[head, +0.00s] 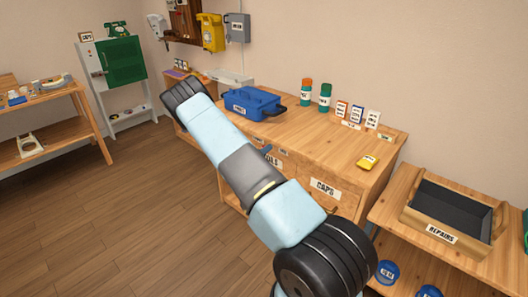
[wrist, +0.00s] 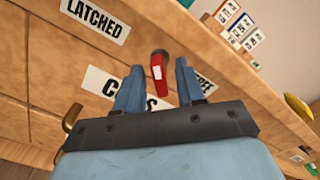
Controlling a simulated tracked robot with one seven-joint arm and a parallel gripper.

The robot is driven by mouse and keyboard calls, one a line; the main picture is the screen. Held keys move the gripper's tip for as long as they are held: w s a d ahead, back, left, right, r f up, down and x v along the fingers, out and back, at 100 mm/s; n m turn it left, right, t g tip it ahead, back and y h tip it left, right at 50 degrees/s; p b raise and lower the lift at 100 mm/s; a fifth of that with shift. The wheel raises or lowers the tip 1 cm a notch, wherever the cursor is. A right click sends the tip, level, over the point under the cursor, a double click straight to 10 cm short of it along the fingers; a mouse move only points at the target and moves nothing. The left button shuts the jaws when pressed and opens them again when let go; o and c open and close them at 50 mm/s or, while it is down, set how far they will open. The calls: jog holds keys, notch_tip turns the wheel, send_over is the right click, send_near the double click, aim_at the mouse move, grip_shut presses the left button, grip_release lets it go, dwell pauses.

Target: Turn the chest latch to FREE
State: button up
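The red latch (wrist: 158,73), with a white stripe, is mounted on the wooden front of the chest (head: 330,160). In the wrist view it stands roughly upright in the picture, between a LATCHED label (wrist: 95,17) at upper left and a partly covered label at right (wrist: 205,84), whose visible letters look like the end of FREE. My gripper (wrist: 158,88) is open, its two blue fingers on either side of the latch in the picture. I cannot tell whether either finger touches it.
A blue toolbox (head: 250,104), bottles, cards and a yellow item (head: 368,162) stand on top. A REPAIRS tray (head: 441,234) is on the right bench. Floor at left is clear.

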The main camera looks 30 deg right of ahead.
jog(key=shift+w+d, duration=0.1)
jog(key=shift+d, duration=0.3)
